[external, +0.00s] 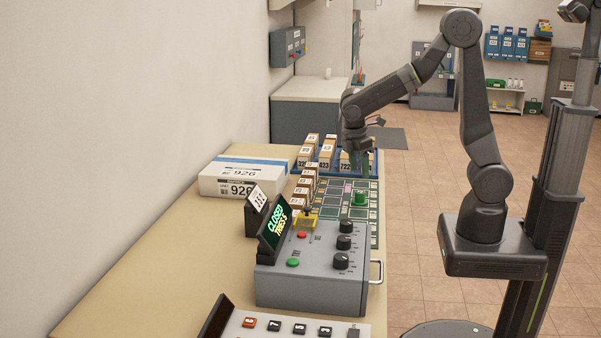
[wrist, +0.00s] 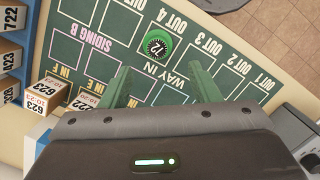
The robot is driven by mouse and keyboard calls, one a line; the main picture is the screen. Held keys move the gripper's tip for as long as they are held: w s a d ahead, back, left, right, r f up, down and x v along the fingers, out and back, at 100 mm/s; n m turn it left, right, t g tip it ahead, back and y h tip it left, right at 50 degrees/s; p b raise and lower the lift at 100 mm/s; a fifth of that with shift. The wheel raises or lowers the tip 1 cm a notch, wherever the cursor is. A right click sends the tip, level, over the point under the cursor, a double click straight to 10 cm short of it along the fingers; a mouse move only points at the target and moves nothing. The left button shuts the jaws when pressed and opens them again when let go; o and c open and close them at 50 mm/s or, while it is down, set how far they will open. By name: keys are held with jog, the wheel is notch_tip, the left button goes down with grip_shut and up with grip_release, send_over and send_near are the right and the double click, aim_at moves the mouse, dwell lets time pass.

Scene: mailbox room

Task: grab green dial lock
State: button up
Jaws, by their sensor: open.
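The green dial lock (external: 359,198) stands on a green board marked with outlined, labelled fields. In the wrist view the lock (wrist: 158,45) shows from above, round and green with a black dial reading 72, beside the field marked WAY IN. My gripper (external: 362,168) is above the board, farther back than the lock in the external view. In the wrist view my gripper (wrist: 160,84) shows two green fingers set apart, with nothing between them. The lock lies beyond the fingertips, apart from them.
Numbered boxes (external: 328,152) stand along the board's back and left sides. A grey control box (external: 312,268) with knobs and a CLOSED display (external: 275,227) stands in front. A white carton (external: 240,179) lies to the left. Floor is open right of the table.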

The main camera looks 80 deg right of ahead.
aim_at(360, 192)
jog(key=f, duration=0.6)
jog(key=s+d+f, duration=0.1)
jog(key=f, duration=0.2)
jog(key=shift+f+p, duration=0.25)
jog(key=shift+p, duration=0.05)
jog(key=shift+c, duration=0.5)
jog(key=c, duration=1)
